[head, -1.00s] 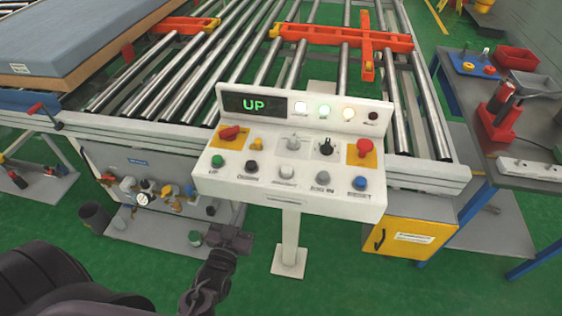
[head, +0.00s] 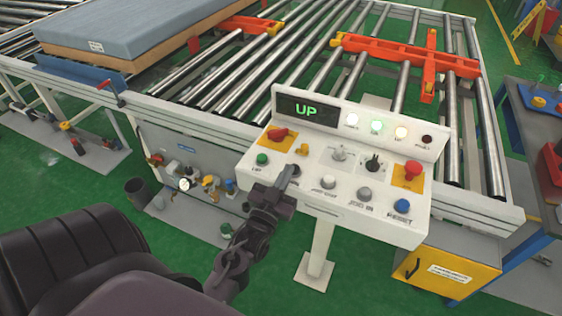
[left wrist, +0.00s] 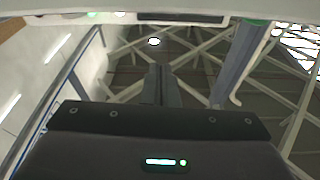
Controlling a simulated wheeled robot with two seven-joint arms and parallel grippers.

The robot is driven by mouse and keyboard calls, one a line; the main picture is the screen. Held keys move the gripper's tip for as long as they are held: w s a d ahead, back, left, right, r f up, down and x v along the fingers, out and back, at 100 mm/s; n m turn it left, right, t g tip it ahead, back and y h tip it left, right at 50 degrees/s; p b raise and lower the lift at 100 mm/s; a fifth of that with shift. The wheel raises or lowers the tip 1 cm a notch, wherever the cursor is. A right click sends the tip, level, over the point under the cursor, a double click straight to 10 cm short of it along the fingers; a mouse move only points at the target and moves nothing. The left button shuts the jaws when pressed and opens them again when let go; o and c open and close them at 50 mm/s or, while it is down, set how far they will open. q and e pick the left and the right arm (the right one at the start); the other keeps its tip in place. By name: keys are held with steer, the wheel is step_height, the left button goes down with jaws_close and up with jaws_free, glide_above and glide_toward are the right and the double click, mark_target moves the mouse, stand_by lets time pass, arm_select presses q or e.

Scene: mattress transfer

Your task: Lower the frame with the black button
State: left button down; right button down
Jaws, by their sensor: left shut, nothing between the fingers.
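A white control panel (head: 310,210) on a post stands in front of the roller conveyor, its display (head: 307,112) reading UP in green. Its lower row has a green button (head: 262,159), the black button (head: 296,169), and white, grey and blue buttons. My left gripper (head: 288,178) is shut and empty, its tip at the black button and partly covering it; I cannot tell whether it touches. The closed fingers also show in the left wrist view (left wrist: 160,85), below the panel's edge. The orange frame (head: 400,50) lies among the rollers. My right gripper is out of view.
A blue-grey mattress (head: 130,35) lies on the conveyor at the back left. A yellow box (head: 447,272) is below the conveyor at right. A workbench stands at the far right.

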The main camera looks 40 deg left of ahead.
arm_select(q)
steer(key=b+x, duration=0.1)
steer(key=x, duration=0.3)
steer(key=shift+w+f, duration=0.1)
steer(key=shift+w+a+f+b, duration=0.1)
steer(key=shift+w+f+b, duration=0.05)
steer(key=shift+f+b, duration=0.4)
steer(key=shift+w+a+f+b, duration=0.1)
steer(key=shift+w+f+b, duration=0.1)
steer(key=shift+f+b, duration=0.35)
steer(key=shift+s+f+b, duration=0.25)
steer(key=shift+f+b, duration=0.4)
steer(key=shift+b, duration=0.05)
steer(key=shift+f, duration=0.1)
